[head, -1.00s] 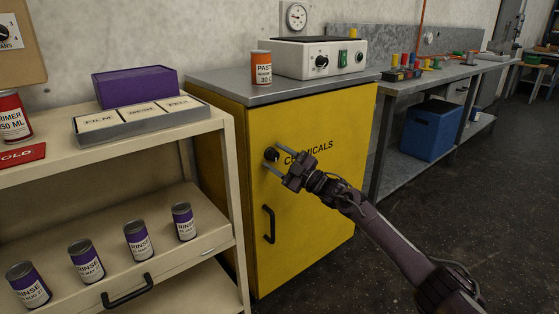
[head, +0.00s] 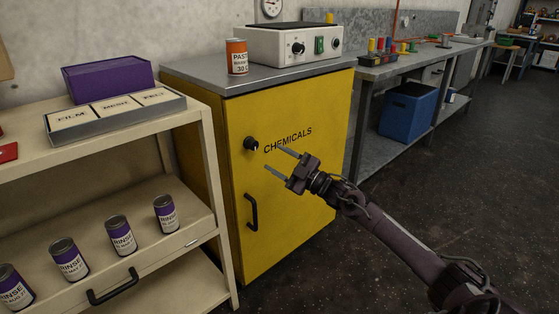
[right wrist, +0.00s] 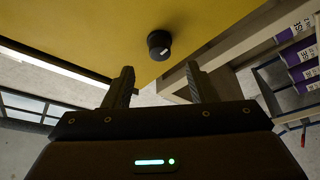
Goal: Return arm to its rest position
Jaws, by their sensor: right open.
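My right gripper (head: 283,162) is open and empty in front of the yellow cabinet (head: 290,112) marked CHEMICALS. Its two fingers point left toward the black knob (head: 251,144) and stand clear of it. The right wrist view shows the same open fingers (right wrist: 160,85), with the black knob (right wrist: 159,44) beyond them and nothing between them. The cabinet door looks closed, with a black handle (head: 252,212) below the knob. My left gripper is not in view.
A cream shelf unit (head: 190,113) stands left of the cabinet, with several purple RINSE cans (head: 120,235) on its open lower drawer. An orange can (head: 237,57) and a white device (head: 290,45) stand on the cabinet. Dark floor (head: 400,190) lies open at right.

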